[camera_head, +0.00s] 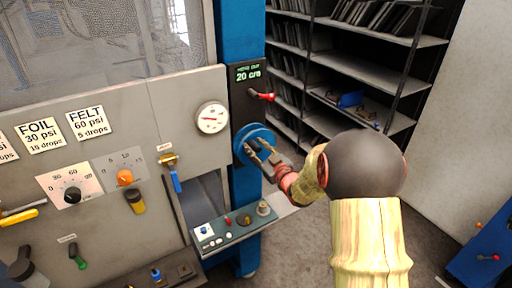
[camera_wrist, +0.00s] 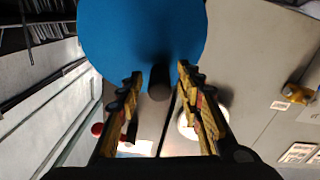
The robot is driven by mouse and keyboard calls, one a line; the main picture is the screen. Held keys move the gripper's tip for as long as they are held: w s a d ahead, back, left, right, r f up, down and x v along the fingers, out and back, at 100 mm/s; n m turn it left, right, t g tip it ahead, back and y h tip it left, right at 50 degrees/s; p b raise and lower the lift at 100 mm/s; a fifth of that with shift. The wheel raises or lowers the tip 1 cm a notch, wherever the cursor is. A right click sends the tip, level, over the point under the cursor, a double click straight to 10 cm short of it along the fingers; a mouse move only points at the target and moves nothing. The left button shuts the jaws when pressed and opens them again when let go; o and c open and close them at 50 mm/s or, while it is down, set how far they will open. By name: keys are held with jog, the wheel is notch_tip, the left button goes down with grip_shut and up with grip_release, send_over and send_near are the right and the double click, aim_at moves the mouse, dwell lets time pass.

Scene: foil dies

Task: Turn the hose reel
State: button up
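The hose reel (camera_head: 247,132) is a blue disc on the black panel of the blue post, below a display reading "20 cm". In the wrist view the blue disc (camera_wrist: 140,35) fills the upper middle. A dark knob (camera_wrist: 159,82) stands out near its lower edge. My gripper (camera_head: 256,150) is at the reel's front, partly covering it. In the wrist view my gripper (camera_wrist: 160,75) is open, with one yellow-and-black finger on each side of the knob. Gaps show between the knob and both fingers. I cannot tell how deep the knob sits between them.
A red-handled lever (camera_head: 262,96) sits above the reel and a white dial gauge (camera_head: 212,117) to its left. A small control panel (camera_head: 236,228) juts out below. Metal shelves (camera_head: 365,72) stand behind on the right, and a blue cabinet (camera_head: 482,255) at lower right. Grey floor is open between.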

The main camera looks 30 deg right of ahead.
jog(key=shift+c, duration=0.4)
jog(key=c, duration=0.7)
grip_shut()
